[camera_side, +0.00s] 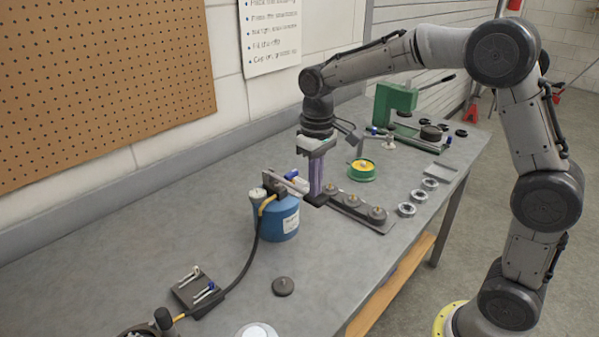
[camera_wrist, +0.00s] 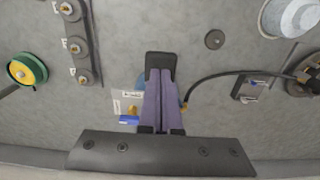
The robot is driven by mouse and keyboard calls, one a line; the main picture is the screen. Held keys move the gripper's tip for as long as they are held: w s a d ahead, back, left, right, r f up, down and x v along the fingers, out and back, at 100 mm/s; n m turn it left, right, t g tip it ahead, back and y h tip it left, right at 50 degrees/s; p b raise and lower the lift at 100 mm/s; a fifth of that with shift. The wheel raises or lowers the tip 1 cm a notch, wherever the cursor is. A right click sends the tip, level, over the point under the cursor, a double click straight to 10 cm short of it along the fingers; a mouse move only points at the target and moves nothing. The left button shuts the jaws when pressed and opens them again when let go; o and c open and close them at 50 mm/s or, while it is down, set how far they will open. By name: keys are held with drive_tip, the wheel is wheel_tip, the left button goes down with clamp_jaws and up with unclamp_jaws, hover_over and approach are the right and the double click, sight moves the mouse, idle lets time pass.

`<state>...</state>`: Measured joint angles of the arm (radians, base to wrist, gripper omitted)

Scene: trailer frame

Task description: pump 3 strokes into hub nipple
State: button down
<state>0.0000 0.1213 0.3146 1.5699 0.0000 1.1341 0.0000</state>
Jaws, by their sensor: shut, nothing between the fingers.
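My gripper (camera_side: 316,198) points down with its purple fingers shut and nothing between them. It hangs between the blue pump canister (camera_side: 277,222) and the dark bar of hubs. The canister has a grey lever on top and a black hose (camera_side: 256,248) leading to the front left. In the wrist view my fingers (camera_wrist: 160,72) cover most of the canister; its label (camera_wrist: 128,95) and a blue part beside them show. The dark bar (camera_side: 350,211) carries several round pieces with brass-coloured nipples; they also show in the wrist view (camera_wrist: 76,46). Contact between fingers and lever cannot be told.
A small block with two fittings (camera_side: 199,286), a dark disc (camera_side: 283,286) and a white pot (camera_side: 257,330) lie toward the front. A green ring (camera_side: 361,172), several metal rings (camera_side: 418,196) and a green press (camera_side: 396,103) stand right. The bench's left is clear.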

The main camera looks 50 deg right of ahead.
drive_tip(key=shift+f, duration=1.1)
drive_tip(key=shift+w+r, duration=0.25)
drive_tip(key=shift+r, duration=1.25)
drive_tip(key=shift+w+r, duration=0.2)
drive_tip(key=shift+r, duration=1.75)
